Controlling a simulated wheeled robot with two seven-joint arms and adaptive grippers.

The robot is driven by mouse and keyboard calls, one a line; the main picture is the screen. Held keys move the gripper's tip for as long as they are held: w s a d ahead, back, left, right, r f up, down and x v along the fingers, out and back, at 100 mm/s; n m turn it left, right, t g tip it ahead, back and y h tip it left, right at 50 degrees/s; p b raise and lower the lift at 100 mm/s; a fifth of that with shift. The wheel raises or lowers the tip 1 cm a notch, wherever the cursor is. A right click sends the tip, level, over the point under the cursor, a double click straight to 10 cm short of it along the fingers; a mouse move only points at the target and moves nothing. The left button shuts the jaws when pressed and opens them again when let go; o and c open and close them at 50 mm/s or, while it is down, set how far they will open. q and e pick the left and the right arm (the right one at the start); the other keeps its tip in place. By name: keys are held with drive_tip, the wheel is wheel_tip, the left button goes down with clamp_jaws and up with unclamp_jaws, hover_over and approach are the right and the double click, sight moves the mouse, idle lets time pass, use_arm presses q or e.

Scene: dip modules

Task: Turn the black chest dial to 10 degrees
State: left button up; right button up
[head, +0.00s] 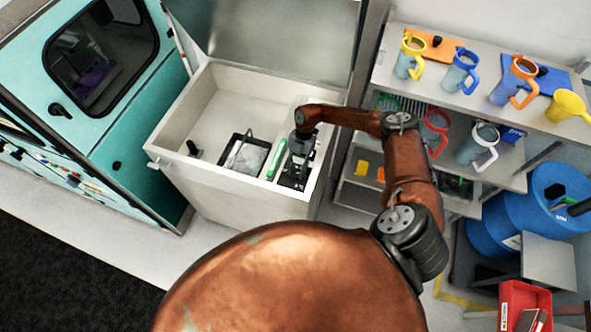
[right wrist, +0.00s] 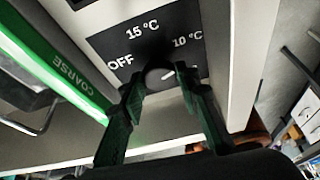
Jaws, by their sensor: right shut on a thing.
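The black dial (right wrist: 155,75) sits on a black panel (right wrist: 112,45) marked OFF, 15 °C and 10 °C in the right wrist view. A short white pointer line on the dial slants up and right, roughly toward the 10 °C mark. My right gripper (right wrist: 158,82) has one finger on each side of the dial and is shut on it. In the head view my right gripper (head: 301,143) reaches down over the right part of the open grey chest (head: 232,198), hiding the dial there. My left gripper is not in view.
A green strip (right wrist: 62,70) reading COARSE lies left of the panel. A dark tray (head: 232,165) sits inside the chest. The raised lid (head: 285,35) stands behind. A teal cabinet (head: 70,95) is at left; shelves (head: 465,115) with mugs are at right.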

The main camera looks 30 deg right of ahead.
drive_tip(key=o, duration=1.1)
drive_tip(key=shift+o, duration=0.2)
drive_tip(key=v, duration=1.2)
